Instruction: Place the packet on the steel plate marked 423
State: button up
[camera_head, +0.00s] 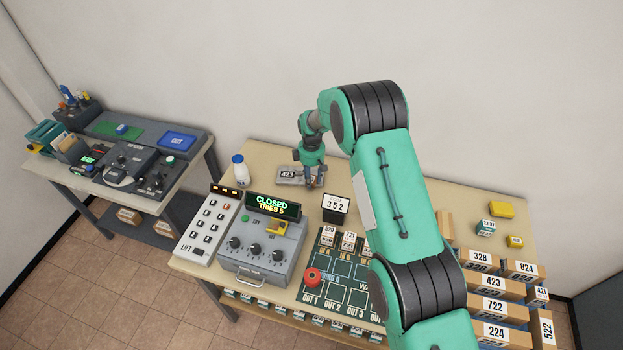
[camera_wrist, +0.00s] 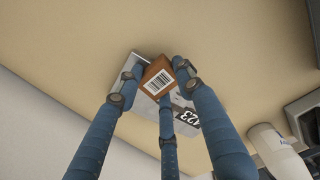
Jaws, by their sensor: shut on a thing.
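The packet (camera_wrist: 157,79) is a small brown box with a white barcode label. In the wrist view it sits between the blue fingers of my gripper (camera_wrist: 160,82), which is shut on it. The steel plate (camera_head: 285,181) is a flat grey piece with a black-and-white 423 label, lying near the back edge of the table. It also shows in the wrist view (camera_wrist: 138,57), behind the packet. In the head view my gripper (camera_head: 314,181) points down at the plate's right end and mostly hides the packet. I cannot tell whether the packet touches the plate.
A white bottle with a blue cap (camera_head: 240,170) stands left of the plate. A 352 display (camera_head: 336,207), a grey CLOSED console (camera_head: 262,246) and a LIFT keypad (camera_head: 207,222) stand in front. Numbered boxes (camera_head: 493,282) are stacked at right. Table around the plate is clear.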

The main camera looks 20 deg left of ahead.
jog(key=shift+f, duration=0.15)
jog(key=o, duration=1.2)
jog(key=shift+r, duration=0.25)
jog(key=shift+r, duration=5.9)
